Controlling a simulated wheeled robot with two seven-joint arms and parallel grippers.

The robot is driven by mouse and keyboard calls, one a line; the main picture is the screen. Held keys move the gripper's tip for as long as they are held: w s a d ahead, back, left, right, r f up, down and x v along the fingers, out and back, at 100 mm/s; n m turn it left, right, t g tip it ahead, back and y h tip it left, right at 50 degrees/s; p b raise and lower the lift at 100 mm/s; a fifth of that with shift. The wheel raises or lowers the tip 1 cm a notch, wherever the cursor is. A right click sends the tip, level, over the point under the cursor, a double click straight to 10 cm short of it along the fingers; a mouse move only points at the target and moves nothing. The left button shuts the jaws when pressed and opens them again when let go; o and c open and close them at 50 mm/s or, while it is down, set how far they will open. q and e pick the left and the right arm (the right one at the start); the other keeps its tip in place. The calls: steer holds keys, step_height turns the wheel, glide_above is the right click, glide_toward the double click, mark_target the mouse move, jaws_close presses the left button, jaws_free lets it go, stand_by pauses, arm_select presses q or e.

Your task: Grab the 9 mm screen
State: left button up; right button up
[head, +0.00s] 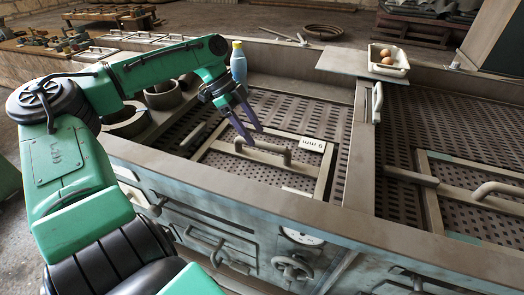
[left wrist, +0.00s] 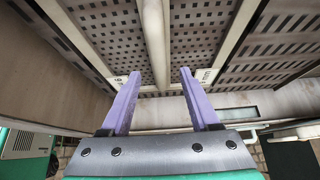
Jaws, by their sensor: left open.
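The 9 mm screen (head: 325,172) is a perforated panel with a pale frame, lying in the left bay of the machine. Its white label (head: 312,144) looks upside down in the head view. A bar handle (head: 262,151) stands up from its middle. My left gripper (head: 252,133) is open and empty, with its purple fingers pointing down close to the handle. In the left wrist view the handle (left wrist: 155,45) runs between the lines of the two fingers. I cannot tell whether the fingers touch it. My right gripper is out of view.
Another framed screen with a handle (head: 497,188) lies in the right bay, past a metal divider (head: 362,140). A blue bottle (head: 238,65) stands on the far left edge. A white tray (head: 402,68) with brown eggs sits on a board. A raised front wall (head: 300,207) borders the bays.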

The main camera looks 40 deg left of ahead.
mark_target(262, 143)
arm_select(q)
steer(key=p+x, duration=0.1)
steer(key=x, duration=0.3)
steer(key=shift+d+f, duration=0.1)
steer(key=shift+f, duration=0.1)
steer(key=shift+d+f, duration=0.2)
steer(key=shift+d, duration=0.15)
steer(key=shift+w+a+f, duration=0.1)
steer(key=c, duration=0.9)
jaws_close()
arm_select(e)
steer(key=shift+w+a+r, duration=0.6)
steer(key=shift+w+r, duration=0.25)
arm_select(q)
steer(key=shift+w, duration=0.15)
